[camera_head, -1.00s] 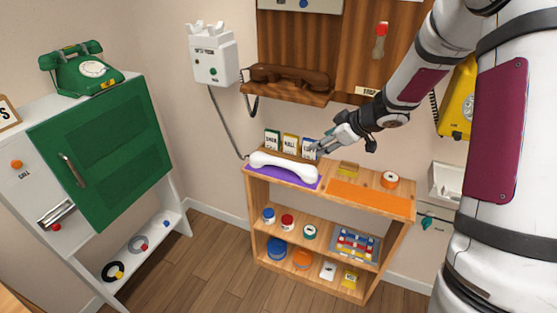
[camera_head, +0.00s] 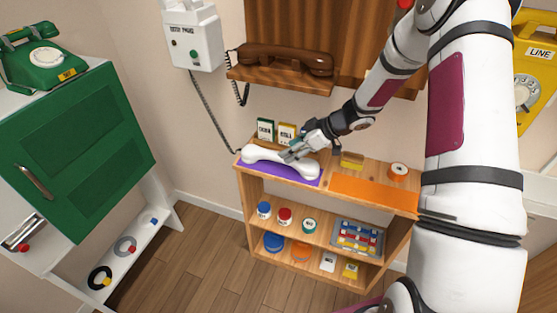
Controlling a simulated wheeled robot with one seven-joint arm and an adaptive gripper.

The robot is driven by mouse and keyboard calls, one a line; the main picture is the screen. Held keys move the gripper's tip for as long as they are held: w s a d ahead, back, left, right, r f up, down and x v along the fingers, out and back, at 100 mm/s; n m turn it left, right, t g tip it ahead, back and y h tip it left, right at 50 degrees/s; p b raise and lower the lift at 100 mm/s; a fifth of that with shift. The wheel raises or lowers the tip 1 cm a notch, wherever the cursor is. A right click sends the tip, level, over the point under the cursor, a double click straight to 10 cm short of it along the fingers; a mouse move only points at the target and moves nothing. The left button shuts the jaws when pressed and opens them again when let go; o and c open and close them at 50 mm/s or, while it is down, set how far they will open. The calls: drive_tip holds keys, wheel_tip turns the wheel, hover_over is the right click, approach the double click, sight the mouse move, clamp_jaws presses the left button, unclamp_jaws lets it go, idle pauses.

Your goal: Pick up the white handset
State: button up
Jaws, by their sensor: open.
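The white handset (camera_head: 264,157) lies on a purple mat (camera_head: 270,171) at the left of the wooden shelf's top.
A white wall phone (camera_head: 192,36) hangs above left, its cord running down toward the handset. A brown handset (camera_head: 285,60) rests on a wooden ledge above. Small boxes (camera_head: 265,131) stand behind the handset. An orange mat (camera_head: 372,194) lies bare to the right.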

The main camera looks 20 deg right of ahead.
sight(279, 161)
drive_tip(key=shift+b+x, duration=0.3)
drive_tip(key=shift+x, duration=2.7)
drive_tip(key=shift+s+a, duration=0.15)
drive_tip(key=shift+s, duration=0.1)
clamp_jaws()
